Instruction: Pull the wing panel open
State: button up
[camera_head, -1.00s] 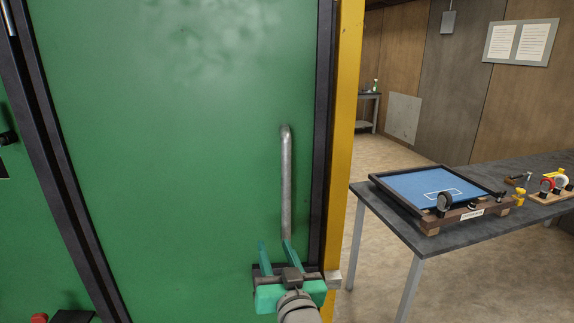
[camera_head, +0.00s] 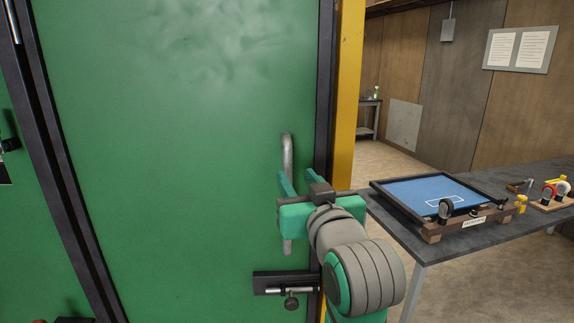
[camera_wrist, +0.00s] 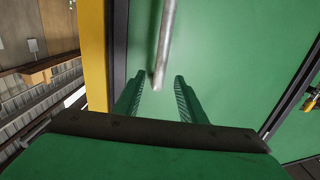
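The wing panel (camera_head: 170,130) is a large green door panel with a dark frame, and it looks closed against the yellow post. A vertical grey metal bar handle (camera_head: 287,152) stands on its right side. My gripper (camera_head: 297,178) is at the handle's lower half, hiding part of it. In the wrist view my gripper (camera_wrist: 157,95) has its two green fingers apart, with the handle (camera_wrist: 165,45) between or just beyond their tips. I cannot tell whether the fingers touch it. A sliding bolt latch (camera_head: 288,290) sits below the handle on a dark plate.
A yellow post (camera_head: 347,90) stands right of the panel. A grey table (camera_head: 480,238) to the right holds a blue-topped tray (camera_head: 430,187) and small tools, close to my arm. Another green panel (camera_head: 20,240) is at the left.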

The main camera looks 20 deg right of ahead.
aim_at(288, 166)
jog(key=w, duration=0.5)
jog(key=w+d, duration=0.1)
jog(key=w, duration=0.2)
jog(key=shift+w, duration=0.15)
jog(key=shift+w+d, duration=0.2)
jog(key=shift+w, duration=0.05)
jog(key=shift+w+a, duration=0.1)
jog(key=shift+a, duration=0.2)
jog(key=shift+d, duration=0.1)
grip_shut()
